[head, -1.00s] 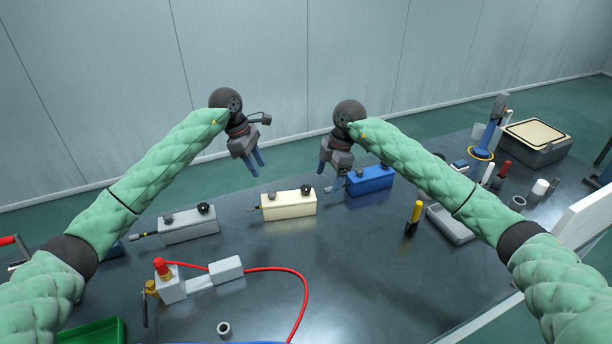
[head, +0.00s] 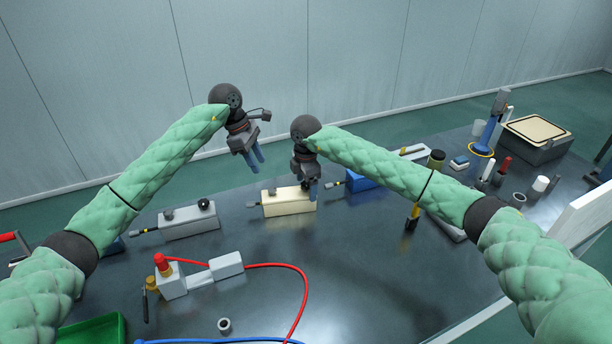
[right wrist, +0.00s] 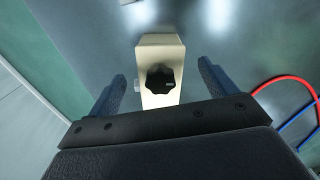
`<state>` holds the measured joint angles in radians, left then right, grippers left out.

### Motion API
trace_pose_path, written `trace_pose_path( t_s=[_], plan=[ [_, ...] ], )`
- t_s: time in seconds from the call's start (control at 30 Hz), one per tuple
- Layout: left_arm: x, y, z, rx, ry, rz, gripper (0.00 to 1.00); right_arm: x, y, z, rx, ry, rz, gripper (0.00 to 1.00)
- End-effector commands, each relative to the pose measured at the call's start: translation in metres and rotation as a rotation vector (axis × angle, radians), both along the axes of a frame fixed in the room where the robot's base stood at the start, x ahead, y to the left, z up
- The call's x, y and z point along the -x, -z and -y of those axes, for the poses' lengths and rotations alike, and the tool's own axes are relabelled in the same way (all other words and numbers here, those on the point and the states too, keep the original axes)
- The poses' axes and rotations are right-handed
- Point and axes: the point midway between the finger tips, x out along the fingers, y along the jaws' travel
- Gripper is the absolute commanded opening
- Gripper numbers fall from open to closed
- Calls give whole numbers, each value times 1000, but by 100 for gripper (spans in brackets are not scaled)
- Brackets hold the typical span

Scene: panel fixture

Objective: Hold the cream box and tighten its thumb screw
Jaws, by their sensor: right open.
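The cream box (head: 285,206) sits on the dark table in the middle of the head view, with a cable stub at its left end. In the right wrist view the cream box (right wrist: 160,47) lies ahead between my fingers, with a black lobed thumb screw (right wrist: 160,79) on its top. My right gripper (head: 309,190) is above the right end of the box and hides the screw in the head view. Its fingers (right wrist: 162,88) stand apart with nothing gripped. My left gripper (head: 255,160) hangs in the air behind and left of the box, its two blue fingers apart and empty.
A grey box (head: 190,222) stands left of the cream one and a blue box (head: 365,178) to its right, partly behind my right arm. A fixture with a red cap (head: 163,264) and red hose is in front.

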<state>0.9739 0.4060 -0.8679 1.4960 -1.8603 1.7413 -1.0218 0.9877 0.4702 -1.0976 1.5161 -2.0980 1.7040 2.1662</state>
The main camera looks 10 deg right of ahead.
Motion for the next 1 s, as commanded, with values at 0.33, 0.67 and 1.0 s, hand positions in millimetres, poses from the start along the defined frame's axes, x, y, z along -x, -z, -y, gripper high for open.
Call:
trace_pose_path(
  t_s=[0.33,0.67,1.0],
  plan=[
    [0,0,0,0,0,0,36,0,31,0,-1,0,1,85],
    [0,0,0,0,0,0,36,0,31,0,-1,0,1,59],
    [-3,-7,0,0,0,9,45,0,30,0,-1,0,1,22]
  ],
)
